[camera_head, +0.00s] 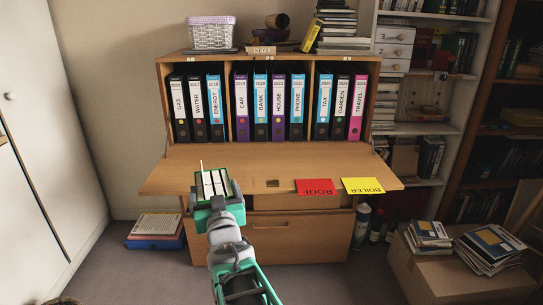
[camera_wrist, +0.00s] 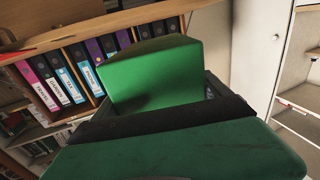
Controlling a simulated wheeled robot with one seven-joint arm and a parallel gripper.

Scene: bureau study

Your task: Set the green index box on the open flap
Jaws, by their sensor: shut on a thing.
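The green index box (camera_head: 228,186), with white cards inside, is in my gripper (camera_head: 216,200) in the head view. My gripper is shut on it. The box fills the middle of the wrist view (camera_wrist: 150,78), where one green side faces the camera. The open flap (camera_head: 215,160) is a wooden board folded down at the front of the bureau. In the head view the box overlaps the flap's front edge, left of centre. I cannot tell whether it touches the flap.
A red ROOF folder (camera_head: 316,187) and a yellow BOILER folder (camera_head: 363,185) lie on the flap's right part. Several labelled binders (camera_head: 270,105) stand in compartments behind it. The flap's left and middle are clear apart from a small dark plate (camera_head: 273,183).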

